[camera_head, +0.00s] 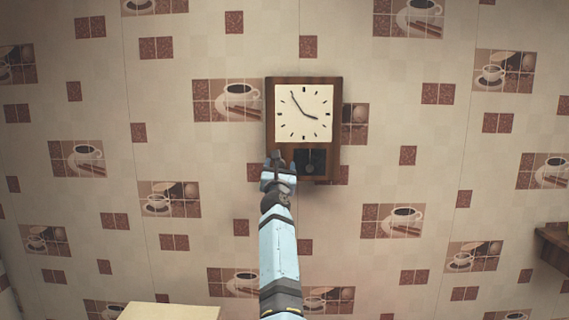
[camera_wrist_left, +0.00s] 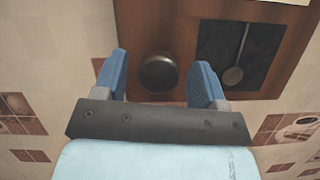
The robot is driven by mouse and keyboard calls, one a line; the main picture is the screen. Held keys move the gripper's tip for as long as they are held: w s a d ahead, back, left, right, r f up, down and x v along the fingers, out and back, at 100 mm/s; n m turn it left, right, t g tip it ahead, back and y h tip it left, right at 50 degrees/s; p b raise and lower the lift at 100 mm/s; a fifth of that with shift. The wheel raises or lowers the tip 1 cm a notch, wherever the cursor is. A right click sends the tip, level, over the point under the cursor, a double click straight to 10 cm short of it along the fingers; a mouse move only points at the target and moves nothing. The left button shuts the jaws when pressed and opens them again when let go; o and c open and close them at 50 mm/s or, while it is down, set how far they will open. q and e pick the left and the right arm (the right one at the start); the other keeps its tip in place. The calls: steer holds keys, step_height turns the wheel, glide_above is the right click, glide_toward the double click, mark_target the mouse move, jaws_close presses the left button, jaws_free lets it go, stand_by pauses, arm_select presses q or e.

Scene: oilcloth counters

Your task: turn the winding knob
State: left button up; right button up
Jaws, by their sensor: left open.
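A wooden wall clock (camera_head: 338,120) with a square cream face hangs on the wall in the head view. The round dark winding knob (camera_wrist_left: 158,73) sits on the lower wooden front of the clock in the left wrist view, left of the dark pendulum window (camera_wrist_left: 262,60). My left gripper (camera_head: 279,163) is at the clock's lower left and hides the knob in the head view. In the wrist view its two blue fingers are open, one on each side of the knob, with a gap on both sides. My right gripper is out of view.
The tiled-pattern wall (camera_head: 450,160) around the clock is clear. A brown shelf edge (camera_head: 553,246) shows at the far right. A pale yellow flat-topped thing (camera_head: 170,311) stands at the bottom left. The pendulum (camera_wrist_left: 233,75) hangs inside the window.

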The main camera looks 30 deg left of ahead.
arm_select(q)
steer(key=shift+w+a, duration=0.15)
steer(key=shift+s+r, duration=0.15)
steer(key=shift+s, duration=0.05)
steer(key=c, duration=0.9)
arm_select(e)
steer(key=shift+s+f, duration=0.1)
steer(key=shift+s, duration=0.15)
arm_select(q)
steer(key=shift+m, duration=0.4)
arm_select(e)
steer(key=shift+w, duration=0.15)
